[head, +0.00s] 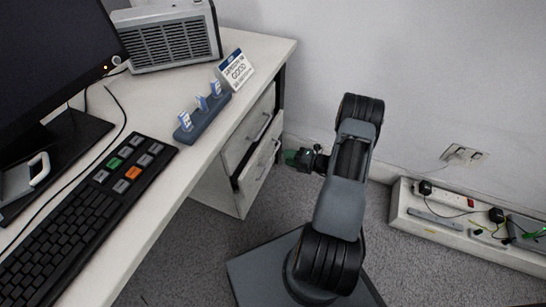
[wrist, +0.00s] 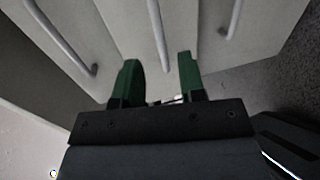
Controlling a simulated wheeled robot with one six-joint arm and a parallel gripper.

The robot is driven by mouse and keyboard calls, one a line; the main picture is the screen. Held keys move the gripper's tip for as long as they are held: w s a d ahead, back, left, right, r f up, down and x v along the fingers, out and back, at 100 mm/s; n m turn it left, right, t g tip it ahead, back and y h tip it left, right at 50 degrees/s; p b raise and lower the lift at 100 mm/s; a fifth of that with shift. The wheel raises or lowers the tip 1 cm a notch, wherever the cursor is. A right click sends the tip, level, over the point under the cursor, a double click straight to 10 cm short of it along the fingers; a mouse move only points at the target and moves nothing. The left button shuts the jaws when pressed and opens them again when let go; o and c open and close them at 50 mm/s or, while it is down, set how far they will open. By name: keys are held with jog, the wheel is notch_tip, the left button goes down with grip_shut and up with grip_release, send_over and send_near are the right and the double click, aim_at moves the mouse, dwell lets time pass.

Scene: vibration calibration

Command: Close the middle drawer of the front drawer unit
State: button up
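The front drawer unit (head: 226,191) stands under the right end of the desk, with pale fronts and bar handles. In the head view the middle drawer (head: 250,178) appears to stand slightly out, with a dark gap beside the drawer above. My gripper (head: 290,157) is close to its front. In the wrist view my gripper (wrist: 159,66) has two green fingers spread apart with nothing held between them. The middle drawer's handle (wrist: 157,35) lies ahead, roughly in line with the gap between the fingers. I cannot tell whether the fingers touch the drawer front.
Two other handles flank the middle one in the wrist view, left (wrist: 62,38) and right (wrist: 233,20). The desk (head: 190,165) carries a keyboard (head: 85,215), a blue holder (head: 203,117) and a grey device (head: 172,38). A white tray (head: 470,240) lies on the floor at right.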

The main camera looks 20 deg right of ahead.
aim_at(273, 155)
jog(key=b+x, duration=0.1)
jog(key=x, duration=0.6)
jog(key=shift+w+a+f+b, duration=0.1)
jog(key=shift+a+b, duration=0.05)
jog(key=shift+b, duration=0.25)
grip_shut()
